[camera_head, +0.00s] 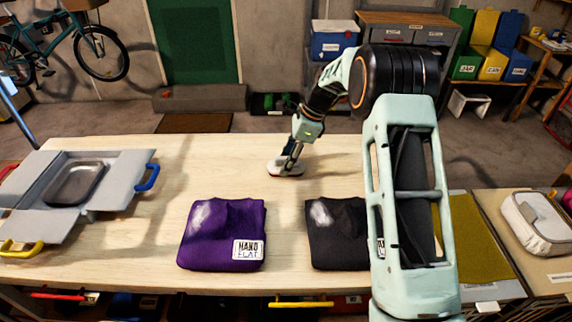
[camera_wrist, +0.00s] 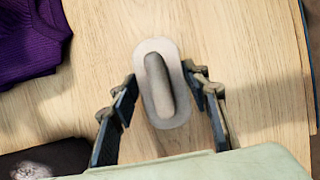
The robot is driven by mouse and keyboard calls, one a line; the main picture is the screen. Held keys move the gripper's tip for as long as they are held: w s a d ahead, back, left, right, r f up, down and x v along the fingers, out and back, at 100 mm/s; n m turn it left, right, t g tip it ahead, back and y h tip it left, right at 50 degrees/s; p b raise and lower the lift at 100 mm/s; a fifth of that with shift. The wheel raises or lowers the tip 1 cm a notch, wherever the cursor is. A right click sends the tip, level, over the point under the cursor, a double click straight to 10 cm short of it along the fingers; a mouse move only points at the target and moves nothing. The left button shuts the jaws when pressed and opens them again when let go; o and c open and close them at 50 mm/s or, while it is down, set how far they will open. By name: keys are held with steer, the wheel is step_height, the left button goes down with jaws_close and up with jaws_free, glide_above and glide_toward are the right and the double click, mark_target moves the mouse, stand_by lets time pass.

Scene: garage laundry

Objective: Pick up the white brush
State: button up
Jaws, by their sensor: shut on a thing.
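The white brush (camera_head: 285,170) is at the far middle of the wooden table, with my gripper (camera_head: 291,162) down over it. In the wrist view the brush (camera_wrist: 147,103) is a pale oval with a long grey-brown grip along its top. My gripper's two dark fingers (camera_wrist: 161,82) stand on either side of it, closed on its sides. I cannot tell whether the brush touches the tabletop or is slightly above it.
On the table (camera_head: 150,180) lie a folded purple garment (camera_head: 215,225), a dark garment (camera_head: 325,245) partly behind my arm, and a grey open box (camera_head: 120,175) at left. A white case (camera_head: 535,222) is at right. The wood around the brush is clear.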

mark_target(283, 157)
steer(key=shift+r, duration=0.1)
steer(key=shift+r, duration=0.2)
step_height(283, 157, up, 3)
steer(key=shift+s+r, duration=0.1)
steer(key=s+r, duration=0.9)
steer(key=s, duration=0.4)
steer(key=shift+s+b, duration=0.4)
steer(key=shift+b, duration=0.05)
steer(key=shift+r, duration=0.1)
